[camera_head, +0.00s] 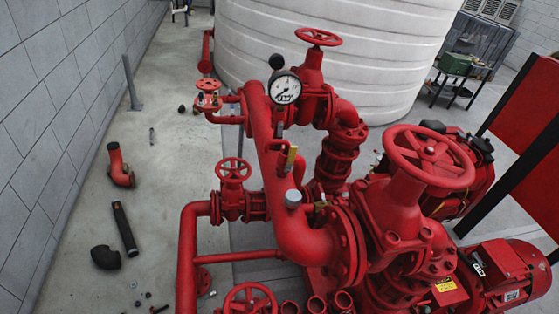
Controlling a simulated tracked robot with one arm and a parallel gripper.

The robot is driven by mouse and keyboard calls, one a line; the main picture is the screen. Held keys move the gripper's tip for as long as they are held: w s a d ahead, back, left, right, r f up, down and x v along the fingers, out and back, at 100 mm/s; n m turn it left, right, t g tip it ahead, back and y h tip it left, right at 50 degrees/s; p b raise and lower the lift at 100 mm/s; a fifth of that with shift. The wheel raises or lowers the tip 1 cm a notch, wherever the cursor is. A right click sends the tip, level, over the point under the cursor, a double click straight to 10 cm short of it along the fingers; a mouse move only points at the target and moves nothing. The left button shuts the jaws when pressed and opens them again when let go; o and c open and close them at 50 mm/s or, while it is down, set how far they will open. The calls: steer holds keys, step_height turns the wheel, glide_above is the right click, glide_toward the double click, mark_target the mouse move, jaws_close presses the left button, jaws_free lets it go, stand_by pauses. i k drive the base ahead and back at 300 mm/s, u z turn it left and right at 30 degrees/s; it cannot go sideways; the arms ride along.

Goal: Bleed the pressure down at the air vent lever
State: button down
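A short yellow lever (291,158) stands roughly upright on the thick red pipe (287,220) near the middle of the view; it looks like the air vent lever, though no label shows. A round white pressure gauge (285,88) with a dark needle sits on the pipe above it; its reading is too small to tell. A grey cap (293,199) sits on the pipe below the lever. My gripper is not in view, and nothing of it touches the lever.
A large red handwheel (429,157) rises at the right, and smaller handwheels (233,170) stand left of the pipe. A red motor (503,272) is at lower right. A white tank (330,45) stands behind. Loose pipe pieces (125,229) lie on the left floor.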

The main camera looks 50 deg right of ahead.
mark_target(292, 150)
steer(key=z, duration=0.05)
steer(key=k, duration=1.1)
steer(key=z, duration=0.45)
steer(key=i, duration=1)
steer(key=u, duration=0.05)
